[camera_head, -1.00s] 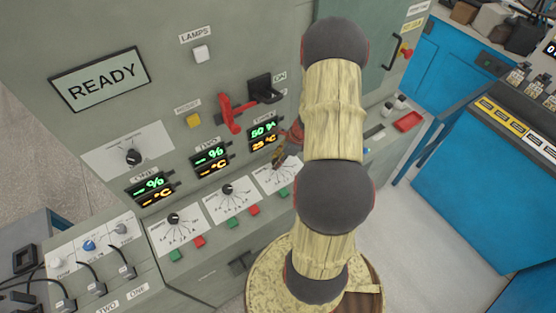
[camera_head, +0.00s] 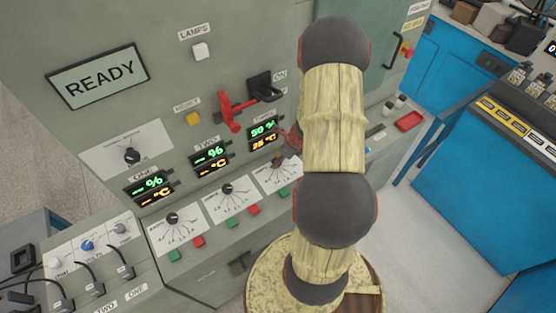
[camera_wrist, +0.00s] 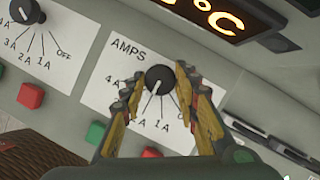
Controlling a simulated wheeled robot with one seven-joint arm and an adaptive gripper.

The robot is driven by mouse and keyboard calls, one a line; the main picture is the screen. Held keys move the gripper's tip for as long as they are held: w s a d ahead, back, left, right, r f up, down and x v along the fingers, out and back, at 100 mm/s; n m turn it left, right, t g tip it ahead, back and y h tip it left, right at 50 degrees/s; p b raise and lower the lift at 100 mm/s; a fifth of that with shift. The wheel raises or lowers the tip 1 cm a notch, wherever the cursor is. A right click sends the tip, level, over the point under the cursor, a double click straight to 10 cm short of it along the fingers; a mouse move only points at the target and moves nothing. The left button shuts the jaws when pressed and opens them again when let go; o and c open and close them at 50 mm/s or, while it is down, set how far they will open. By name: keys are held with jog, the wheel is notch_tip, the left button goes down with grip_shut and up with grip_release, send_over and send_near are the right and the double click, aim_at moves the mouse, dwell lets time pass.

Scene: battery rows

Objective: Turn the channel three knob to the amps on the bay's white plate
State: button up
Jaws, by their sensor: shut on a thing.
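The channel three knob (camera_wrist: 160,80) is round and black on a white AMPS dial plate (camera_wrist: 120,63). My gripper (camera_wrist: 158,84) has its fingers closed on either side of the knob. Marks for 4 A and 1 A show; others are partly hidden by the fingers, and I cannot read the pointer surely. In the head view my gripper (camera_head: 279,160) is at the rightmost dial plate (camera_head: 270,181), partly behind my arm. On the blue bay at right, a white plate (camera_head: 536,139) sits in a row of yellow ones; its print is too small to read.
Two similar dials with knobs (camera_head: 227,188) (camera_head: 173,218) stand to the left. Green and red buttons (camera_head: 254,210) lie below the dials. A lit display (camera_head: 264,136) is above my gripper, and a red lever (camera_head: 229,112) is up and left of it.

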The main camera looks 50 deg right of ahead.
jog(key=o, duration=1.2)
jog(key=shift+c, duration=0.2)
jog(key=v, duration=1.2)
